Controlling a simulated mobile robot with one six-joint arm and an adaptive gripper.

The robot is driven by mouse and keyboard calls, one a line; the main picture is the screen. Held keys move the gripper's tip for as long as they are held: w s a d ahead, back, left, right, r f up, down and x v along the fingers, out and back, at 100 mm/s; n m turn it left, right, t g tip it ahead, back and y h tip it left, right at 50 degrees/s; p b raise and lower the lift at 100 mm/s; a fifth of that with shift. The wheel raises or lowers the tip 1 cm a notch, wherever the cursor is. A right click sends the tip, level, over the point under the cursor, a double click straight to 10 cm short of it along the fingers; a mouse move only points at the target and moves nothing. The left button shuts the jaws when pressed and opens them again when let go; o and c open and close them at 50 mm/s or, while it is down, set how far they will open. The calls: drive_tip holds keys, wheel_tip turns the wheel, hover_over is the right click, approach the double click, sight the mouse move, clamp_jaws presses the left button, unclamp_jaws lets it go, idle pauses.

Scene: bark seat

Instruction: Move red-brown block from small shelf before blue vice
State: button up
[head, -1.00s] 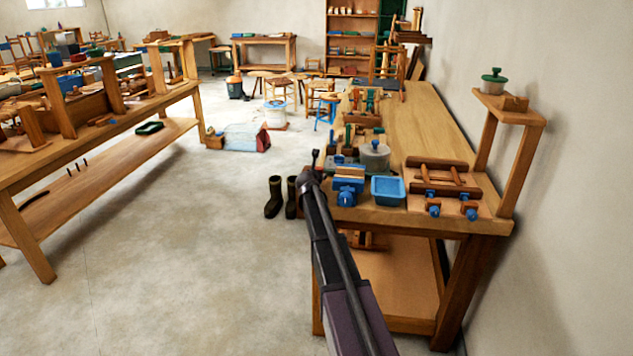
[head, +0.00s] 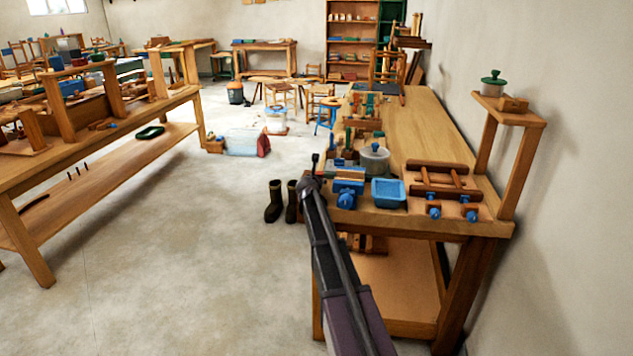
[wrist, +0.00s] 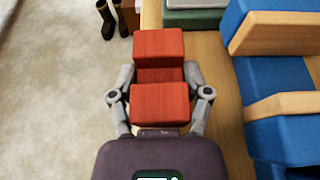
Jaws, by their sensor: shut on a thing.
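The red-brown block (wrist: 158,104) sits between the fingers of my gripper (wrist: 160,97) in the wrist view. It has a step or notch across its middle. My gripper is shut on it, over the left edge of the bench, with floor showing to the left. The blue vice (wrist: 277,100), with pale wooden jaws, is just right of the block and apart from it. In the head view the vice (head: 348,187) stands at the bench's near left corner, right of my gripper (head: 315,165). The block cannot be made out there. The small shelf (head: 508,116) stands at the bench's right side.
The shelf holds a green-lidded jar (head: 493,83) and a wooden block (head: 513,104). A blue tray (head: 388,193), a lidded tub (head: 374,160) and a wooden clamp frame (head: 444,181) crowd the bench's near end. Boots (head: 274,201) stand on the floor left of the bench.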

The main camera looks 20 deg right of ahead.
drive_tip(key=o, duration=1.2)
drive_tip(key=shift+s+f, duration=0.15)
drive_tip(key=shift+s, duration=0.05)
drive_tip(key=shift+r, duration=0.2)
drive_tip(key=shift+w+r+p, duration=0.2)
drive_tip(key=shift+r+p, duration=0.15)
drive_tip(key=shift+p, duration=0.35)
drive_tip(key=p+v, duration=0.4)
drive_tip(key=v, duration=0.8)
drive_tip(key=shift+f, duration=0.1)
drive_tip(key=s+a+f+m+g+y, duration=0.2)
drive_tip(key=s+a+f+m+g, duration=0.1)
drive_tip(key=s+a+m, duration=0.4)
drive_tip(key=s+a+f+m+g+y, duration=0.3)
drive_tip(key=s+a+m, duration=0.4)
drive_tip(key=s+m, duration=0.5)
drive_tip(key=s+a+f+m+g+y, duration=0.2)
drive_tip(key=s+a+f+m+g, duration=0.3)
drive_tip(key=s+m, duration=0.5)
drive_tip(key=s+a, duration=0.2)
drive_tip(key=s, duration=0.1)
drive_tip(key=shift+s+a+f+y, duration=0.2)
drive_tip(key=shift+s+f+y, duration=0.05)
drive_tip(key=shift+y, duration=0.05)
